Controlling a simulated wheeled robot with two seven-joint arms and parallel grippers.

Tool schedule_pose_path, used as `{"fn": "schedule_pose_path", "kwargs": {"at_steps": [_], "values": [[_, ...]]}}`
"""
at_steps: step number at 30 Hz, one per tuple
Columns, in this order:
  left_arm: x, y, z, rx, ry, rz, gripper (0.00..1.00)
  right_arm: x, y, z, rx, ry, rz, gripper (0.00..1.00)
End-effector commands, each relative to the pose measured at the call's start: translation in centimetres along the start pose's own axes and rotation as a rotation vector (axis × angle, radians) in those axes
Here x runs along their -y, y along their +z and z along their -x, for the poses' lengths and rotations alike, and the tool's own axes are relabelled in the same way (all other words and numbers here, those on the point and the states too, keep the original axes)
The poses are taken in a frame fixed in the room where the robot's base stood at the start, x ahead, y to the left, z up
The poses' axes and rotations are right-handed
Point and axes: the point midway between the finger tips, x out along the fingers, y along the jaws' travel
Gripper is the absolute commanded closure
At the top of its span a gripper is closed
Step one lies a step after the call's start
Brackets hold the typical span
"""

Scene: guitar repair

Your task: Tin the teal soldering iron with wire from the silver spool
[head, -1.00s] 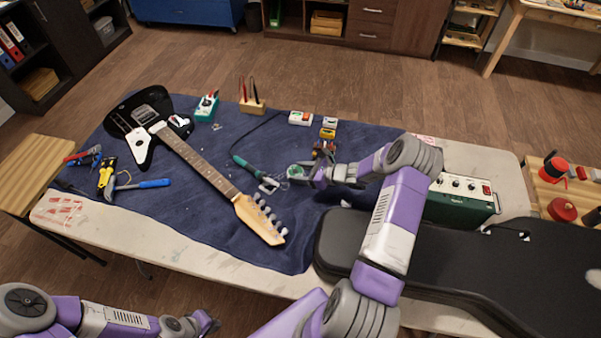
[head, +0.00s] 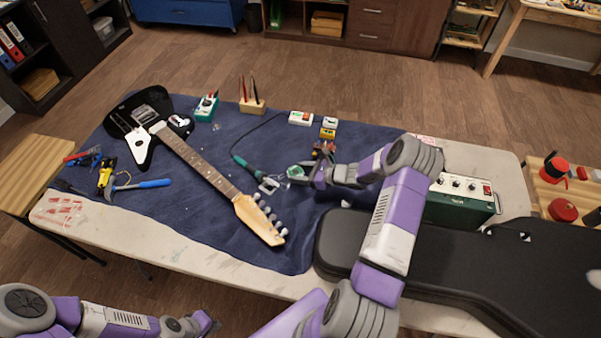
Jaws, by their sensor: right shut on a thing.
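The teal soldering iron (head: 246,167) lies on the blue mat to the right of the guitar neck, with its black cord running up and to the right. Its front end is by a small metallic stand (head: 268,185). My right gripper (head: 302,173) is low over the mat, just right of the iron. It is shut on a small round spool (head: 295,171) with a green face and pale rim, which looks like the silver spool; the fingers partly hide it. No wire can be made out. My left gripper (head: 209,324) is at the bottom edge, off the table, its fingers too small to read.
The electric guitar (head: 195,158) lies across the mat (head: 215,225). A hammer (head: 143,184) and pliers are at left. Small boxes (head: 300,118) and a tool block (head: 252,105) stand at the back. A green amplifier (head: 462,200) and black case (head: 430,250) are at right.

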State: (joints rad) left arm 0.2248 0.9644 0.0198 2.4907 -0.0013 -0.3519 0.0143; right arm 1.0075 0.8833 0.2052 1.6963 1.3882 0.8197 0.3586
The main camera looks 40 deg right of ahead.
Motion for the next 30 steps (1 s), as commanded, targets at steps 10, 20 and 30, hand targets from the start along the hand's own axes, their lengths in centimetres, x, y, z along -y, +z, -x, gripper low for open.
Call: {"fn": "schedule_pose_path", "kwargs": {"at_steps": [10,20,30], "values": [[0.07,-0.01,-0.19,0.0,0.0,0.0,1.0,0.01,-0.19,-0.1,0.001,0.0,0.0,0.76],[0.13,-0.01,-0.34,0.0,0.0,0.0,1.0,0.01,-0.37,-0.17,0.001,0.0,0.0,0.76],[0.19,-0.02,-0.5,0.0,0.0,0.0,1.0,0.01,-0.56,-0.25,0.001,0.0,0.0,0.76]]}}
